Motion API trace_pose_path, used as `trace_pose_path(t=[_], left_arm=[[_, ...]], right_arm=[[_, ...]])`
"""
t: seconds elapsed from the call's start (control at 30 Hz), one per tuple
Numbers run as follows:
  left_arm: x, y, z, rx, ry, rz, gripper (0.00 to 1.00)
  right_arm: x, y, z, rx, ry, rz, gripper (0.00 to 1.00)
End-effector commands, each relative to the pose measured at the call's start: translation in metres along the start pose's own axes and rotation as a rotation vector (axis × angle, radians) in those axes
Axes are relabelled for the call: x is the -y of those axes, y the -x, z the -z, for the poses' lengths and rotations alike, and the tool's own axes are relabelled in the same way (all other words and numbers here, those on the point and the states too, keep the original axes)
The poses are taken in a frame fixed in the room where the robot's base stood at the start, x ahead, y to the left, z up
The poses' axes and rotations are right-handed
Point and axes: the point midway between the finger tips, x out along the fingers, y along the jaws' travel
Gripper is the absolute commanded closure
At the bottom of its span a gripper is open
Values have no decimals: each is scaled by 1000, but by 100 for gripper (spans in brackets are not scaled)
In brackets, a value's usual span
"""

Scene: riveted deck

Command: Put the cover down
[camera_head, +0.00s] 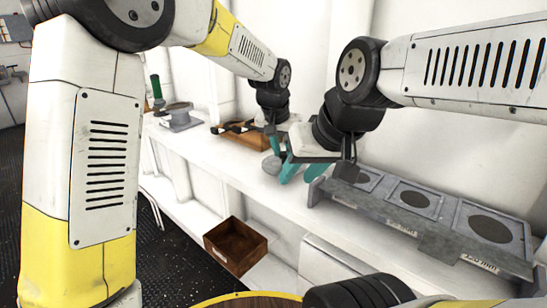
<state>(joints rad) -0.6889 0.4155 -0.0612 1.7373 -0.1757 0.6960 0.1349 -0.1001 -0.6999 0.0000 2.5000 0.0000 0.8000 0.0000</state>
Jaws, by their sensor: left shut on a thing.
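A small grey rounded piece (270,166), which looks like the cover, shows at the white counter below my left gripper. My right gripper's fingers partly hide it. My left gripper (273,141) is shut, with a teal finger just above this piece; the grip itself is mostly hidden. I cannot tell whether the piece touches the counter. My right gripper (303,170) is close by on the right, its teal fingers spread apart, with nothing seen between them.
A grey rack (425,232) with several square plates with dark round centres lies along the counter (215,150) at right. A wooden tray (246,138) with black parts lies behind my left gripper. A grey stand (180,117) is farther left. A brown open box (236,246) is lower down.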

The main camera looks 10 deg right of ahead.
Motion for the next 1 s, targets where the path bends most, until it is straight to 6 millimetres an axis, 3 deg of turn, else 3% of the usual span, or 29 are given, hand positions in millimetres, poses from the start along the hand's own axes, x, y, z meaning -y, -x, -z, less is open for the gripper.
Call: trace_pose_path(t=[0.33, 0.7, 0.73, 0.8, 0.83, 1.0], left_arm=[[-1, -32, -12, 2, 0, 0, 100], [-1, -36, -13, -1, 0, 0, 100], [-1, -36, -13, -1, 0, 0, 71], [-1, -36, -13, -1, 0, 0, 57], [-1, -36, -13, -1, 0, 0, 53], [-1, -36, -13, 0, 0, 0, 53]], right_arm=[[0, 0, 0, 0, 0, 0, 64], [0, 0, 0, 0, 0, 0, 64], [0, 0, 0, 0, 0, 0, 64], [0, 0, 0, 0, 0, 0, 64], [0, 0, 0, 0, 0, 0, 64], [0, 0, 0, 0, 0, 0, 64]])
